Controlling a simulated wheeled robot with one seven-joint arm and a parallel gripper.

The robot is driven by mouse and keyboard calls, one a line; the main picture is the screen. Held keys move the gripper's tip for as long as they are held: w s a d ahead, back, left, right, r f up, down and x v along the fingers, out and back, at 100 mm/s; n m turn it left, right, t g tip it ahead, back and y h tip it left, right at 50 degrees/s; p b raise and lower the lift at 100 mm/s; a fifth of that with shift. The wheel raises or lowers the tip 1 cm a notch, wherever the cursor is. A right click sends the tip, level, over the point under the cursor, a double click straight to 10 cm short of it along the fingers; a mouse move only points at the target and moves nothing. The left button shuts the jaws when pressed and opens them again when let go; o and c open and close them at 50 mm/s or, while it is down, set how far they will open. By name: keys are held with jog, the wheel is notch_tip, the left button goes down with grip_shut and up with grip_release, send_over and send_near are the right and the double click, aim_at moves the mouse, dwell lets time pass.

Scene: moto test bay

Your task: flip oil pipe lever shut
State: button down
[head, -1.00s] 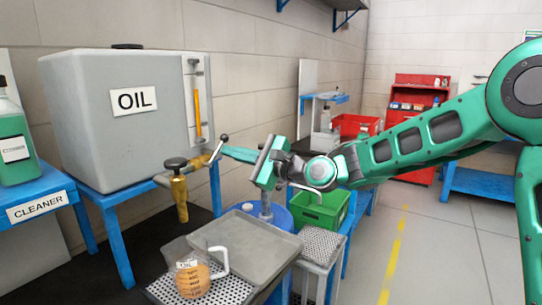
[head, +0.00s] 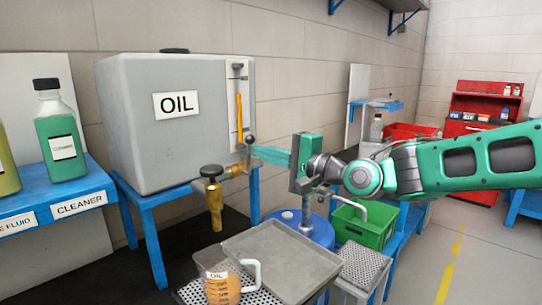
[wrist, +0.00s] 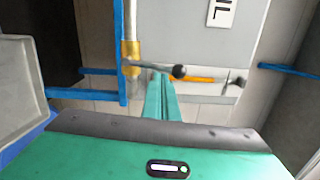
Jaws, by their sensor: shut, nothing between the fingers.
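The oil pipe lever (head: 248,153), a thin dark rod with a ball end, stands nearly upright on the brass oil pipe (head: 236,170) in front of the grey OIL tank (head: 140,120). In the wrist view the lever (wrist: 150,67) runs sideways, with its black ball to the right. My gripper (head: 256,153) is shut and empty. Its green fingertips (wrist: 160,78) are right at the lever rod, between the pipe and the ball; I cannot tell whether they touch. The spout (head: 215,205) with its dark knob points down above the jug.
A jug (head: 222,283) of orange oil stands on a perforated surface below the spout. A grey tray (head: 275,262) lies beside it. A blue drum (head: 318,232) and green crate (head: 365,225) are under my arm. Cleaner bottles (head: 58,135) stand left. The floor at right is clear.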

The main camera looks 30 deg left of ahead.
jog(key=shift+s+r, duration=0.1)
jog(key=shift+s, duration=0.2)
dwell(0.5)
jog(key=w+d, duration=0.1)
jog(key=d, duration=1)
jog(key=shift+d, duration=0.25)
jog(key=shift+w+f, duration=0.15)
jog(key=shift+f, duration=0.05)
